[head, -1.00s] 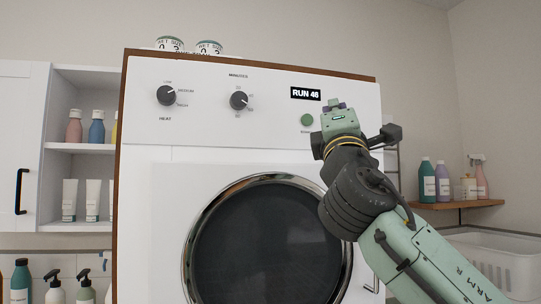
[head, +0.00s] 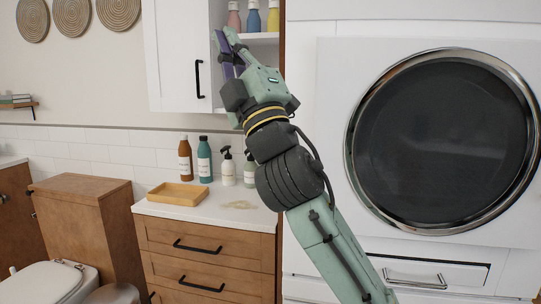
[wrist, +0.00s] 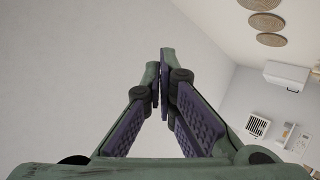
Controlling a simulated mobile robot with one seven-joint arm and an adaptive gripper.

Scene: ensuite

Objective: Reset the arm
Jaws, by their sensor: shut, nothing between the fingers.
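My gripper (head: 222,40) is raised in the head view, in front of the white wall cabinet's open shelf section. Its green and purple fingers point up and to the left. In the wrist view my gripper (wrist: 161,68) has its fingertips together with nothing between them, against a plain pale surface. My arm reaches up from the lower right, in front of the drawer unit's right end and the dryer's left edge.
The white dryer (head: 330,200) with a round dark door (head: 445,140) stands at right. A wooden drawer unit (head: 205,240) bears a tray (head: 177,196) and several bottles. The wall cabinet (head: 172,55) holds bottles. A toilet (head: 45,284) is at lower left.

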